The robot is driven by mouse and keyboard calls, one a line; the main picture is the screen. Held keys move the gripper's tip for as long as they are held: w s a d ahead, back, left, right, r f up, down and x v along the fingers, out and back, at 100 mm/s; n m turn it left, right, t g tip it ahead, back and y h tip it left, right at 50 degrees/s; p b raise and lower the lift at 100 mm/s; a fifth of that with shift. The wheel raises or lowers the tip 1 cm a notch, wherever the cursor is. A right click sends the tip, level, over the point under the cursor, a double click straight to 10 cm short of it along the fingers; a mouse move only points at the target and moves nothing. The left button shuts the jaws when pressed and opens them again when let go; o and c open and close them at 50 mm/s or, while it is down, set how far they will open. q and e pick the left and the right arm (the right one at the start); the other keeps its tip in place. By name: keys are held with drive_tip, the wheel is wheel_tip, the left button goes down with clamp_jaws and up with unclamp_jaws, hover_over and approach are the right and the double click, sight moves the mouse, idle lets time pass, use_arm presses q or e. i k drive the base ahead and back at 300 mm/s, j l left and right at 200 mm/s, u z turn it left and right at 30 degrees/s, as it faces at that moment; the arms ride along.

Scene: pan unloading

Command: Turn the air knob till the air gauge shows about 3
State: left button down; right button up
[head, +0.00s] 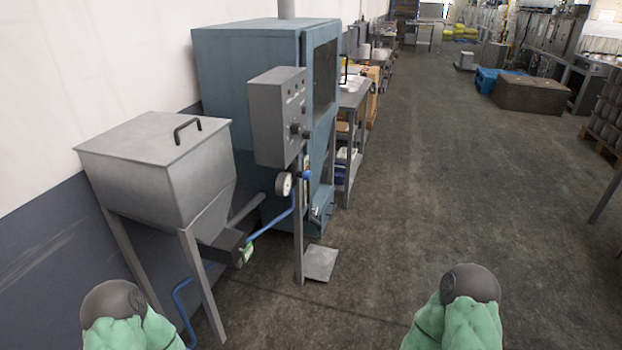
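The air gauge (284,184) is a small round white dial beside the post under the grey control box (278,118). Its needle is too small to read. A small blue knob-like part (307,174) sits just right of the gauge, by the post; I cannot tell for sure that it is the air knob. Dark knobs (300,131) also stick out from the box's right face. A blue hose (272,231) runs from near the gauge down to the left. Only green and grey parts of my two arms show at the bottom edge; both grippers are out of view.
A grey lidded hopper (170,165) on legs stands at the left. A blue-green cabinet machine (245,75) is behind the control box. A grey foot plate (320,263) lies at the post's base. The floor to the right (430,190) is clear.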

sight(306, 175)
drive_tip(key=i+l, duration=0.5)
drive_tip(key=i+l+u, duration=0.15)
drive_tip(key=i+l, duration=0.8)
drive_tip(key=l, duration=0.15)
drive_tip(key=i+l+u, duration=0.15)
drive_tip(key=i+l, duration=0.3)
drive_tip(key=l, duration=0.15)
